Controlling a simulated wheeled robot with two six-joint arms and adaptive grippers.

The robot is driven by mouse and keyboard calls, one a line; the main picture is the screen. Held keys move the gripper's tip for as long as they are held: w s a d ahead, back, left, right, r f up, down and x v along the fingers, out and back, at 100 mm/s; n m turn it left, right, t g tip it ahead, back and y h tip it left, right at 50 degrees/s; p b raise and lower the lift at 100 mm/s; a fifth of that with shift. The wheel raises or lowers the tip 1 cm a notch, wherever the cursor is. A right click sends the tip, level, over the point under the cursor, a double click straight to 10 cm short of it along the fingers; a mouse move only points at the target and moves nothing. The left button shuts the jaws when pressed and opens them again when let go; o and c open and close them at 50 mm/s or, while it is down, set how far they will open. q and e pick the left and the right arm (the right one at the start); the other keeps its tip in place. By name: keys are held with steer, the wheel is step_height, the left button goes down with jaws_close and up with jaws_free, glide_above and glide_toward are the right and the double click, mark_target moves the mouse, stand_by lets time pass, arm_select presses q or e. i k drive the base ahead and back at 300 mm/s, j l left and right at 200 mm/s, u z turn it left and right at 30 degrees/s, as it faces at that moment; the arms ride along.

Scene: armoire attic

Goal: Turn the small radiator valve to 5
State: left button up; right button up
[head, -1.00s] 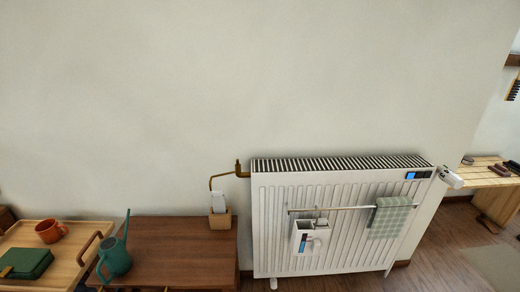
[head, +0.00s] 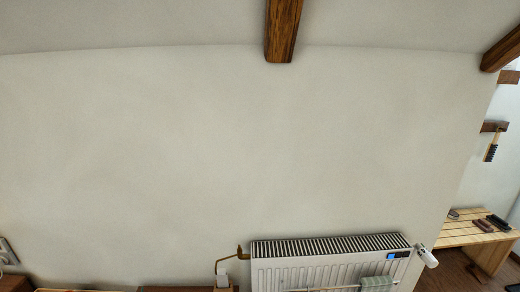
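The white radiator (head: 335,270) stands against the wall at the bottom of the head view, and its lower part is cut off. A small white radiator valve (head: 428,257) sticks out at its upper right corner. The number it is set to is too small to read. A small blue display (head: 391,256) sits on the radiator's front near the valve. A brass pipe fitting (head: 240,252) is at the upper left end. Neither of my grippers is in view.
A green cloth (head: 377,283) hangs on a rail across the radiator's front. A wooden bench (head: 455,235) with small dark objects stands to the right. A brush (head: 492,147) hangs on the right wall. Ceiling beams (head: 283,28) show above. The wall (head: 200,150) is bare.

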mark_target(424, 254)
steer(key=k+l+z, duration=0.1)
steer(key=z, duration=1.35)
